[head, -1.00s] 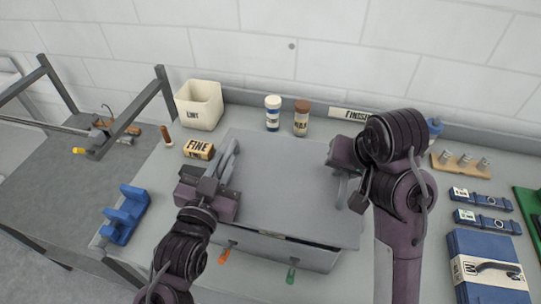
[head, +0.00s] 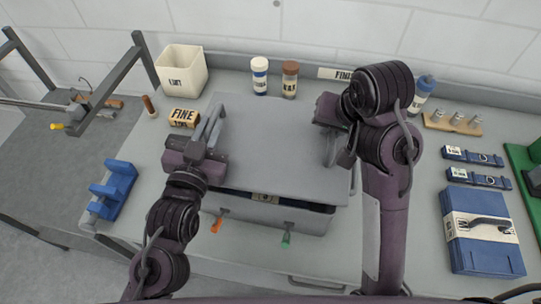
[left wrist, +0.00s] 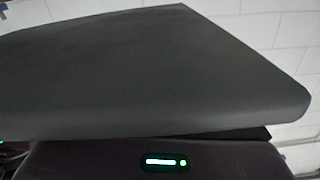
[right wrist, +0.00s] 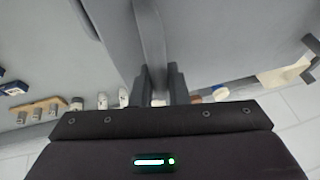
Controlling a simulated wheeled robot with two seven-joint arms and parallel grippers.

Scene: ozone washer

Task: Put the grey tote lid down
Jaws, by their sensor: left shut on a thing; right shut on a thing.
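The grey tote lid (head: 275,140) is a flat grey panel over the grey tote (head: 255,213) in the head view. A dark gap shows between them at the front, and the lid sits slightly askew to the tote. My left gripper (head: 203,143) is shut on the lid's left handle (head: 217,121). My right gripper (head: 335,140) is shut at the lid's right side; the right wrist view shows its fingers (right wrist: 160,88) around a grey handle bar (right wrist: 150,38). The lid's underside or edge fills the left wrist view (left wrist: 150,75), hiding the left fingers.
An orange clip (head: 217,224) and a green clip (head: 286,240) are on the tote's front. A LINT bin (head: 181,70), a FINE block (head: 184,117) and two jars (head: 260,75) stand behind. A blue rack (head: 113,188) is left, a blue case (head: 482,232) right.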

